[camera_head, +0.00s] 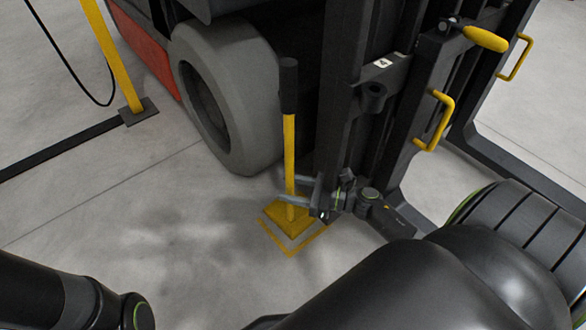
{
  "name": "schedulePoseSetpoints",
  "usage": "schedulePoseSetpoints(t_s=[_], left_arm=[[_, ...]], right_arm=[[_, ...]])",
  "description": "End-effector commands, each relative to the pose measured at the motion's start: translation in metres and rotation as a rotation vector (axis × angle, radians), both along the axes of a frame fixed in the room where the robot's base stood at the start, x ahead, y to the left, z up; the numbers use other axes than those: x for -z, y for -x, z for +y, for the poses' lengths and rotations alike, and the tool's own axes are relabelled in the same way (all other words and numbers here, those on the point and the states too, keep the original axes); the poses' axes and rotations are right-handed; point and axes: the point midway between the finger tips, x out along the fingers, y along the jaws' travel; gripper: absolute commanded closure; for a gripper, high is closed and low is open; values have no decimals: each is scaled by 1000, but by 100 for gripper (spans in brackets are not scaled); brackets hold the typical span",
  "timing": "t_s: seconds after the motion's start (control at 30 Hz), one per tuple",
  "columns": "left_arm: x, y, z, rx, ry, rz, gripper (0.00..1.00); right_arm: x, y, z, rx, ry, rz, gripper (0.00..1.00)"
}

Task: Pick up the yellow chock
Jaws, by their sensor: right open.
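The yellow chock (290,145) stands upright on the floor, with a yellow base, a tall yellow pole and a black grip on top. It is in front of the grey forklift wheel (242,100). My right gripper (284,184) is at the lower part of the pole, above the base. Its two fingers are open and reach in from the right, one on the far side of the pole and one on the near side. I cannot tell whether either finger touches it. My left arm shows at the bottom left, but its gripper is out of view.
The black forklift mast (345,100) rises close to the right of the chock, with yellow handles (438,120) on it. A yellow square outline (290,252) marks the floor by the base. A yellow post (112,55) stands at upper left.

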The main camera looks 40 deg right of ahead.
Motion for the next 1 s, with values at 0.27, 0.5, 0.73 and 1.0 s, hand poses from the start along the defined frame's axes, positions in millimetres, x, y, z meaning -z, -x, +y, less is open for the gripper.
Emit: schedulePoseSetpoints(t_s=[0.27,0.5,0.73,1.0], left_arm=[[4,1,-1,13,3,-2,49],[3,1,-1,13,3,-2,49],[4,1,-1,13,2,-3,49],[4,1,-1,13,2,-3,49]], right_arm=[[0,-19,16,0,0,0,55],[0,-19,16,0,1,1,59],[0,-19,16,0,1,1,89],[0,-19,16,0,1,1,100]])
